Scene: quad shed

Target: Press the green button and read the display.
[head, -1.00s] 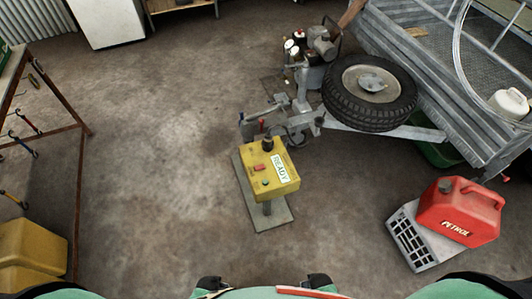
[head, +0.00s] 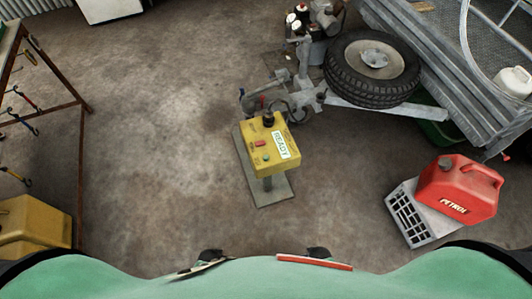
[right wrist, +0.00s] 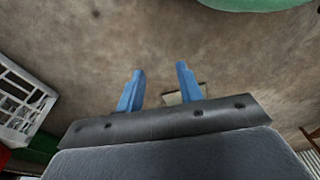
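A yellow control box (head: 270,148) stands on a post over a grey base plate (head: 272,195) in the middle of the head view. Its top has a small green button (head: 266,157), a red switch (head: 260,143), a black knob (head: 268,119) and a white display (head: 281,145) that reads READY. My right gripper (right wrist: 160,69) shows in the right wrist view with its two blue fingers apart and nothing between the tips. A pale plate edge (right wrist: 184,95) shows beyond the fingers; I cannot tell what it is. Neither gripper shows in the head view.
A trailer (head: 440,60) with a spare wheel (head: 371,68) stands behind and right of the box. A red petrol can (head: 458,190) sits on a grey slotted piece (head: 420,215) at right. A rack (head: 80,150) and yellow container (head: 35,222) are at left. Floor around the box's left is clear.

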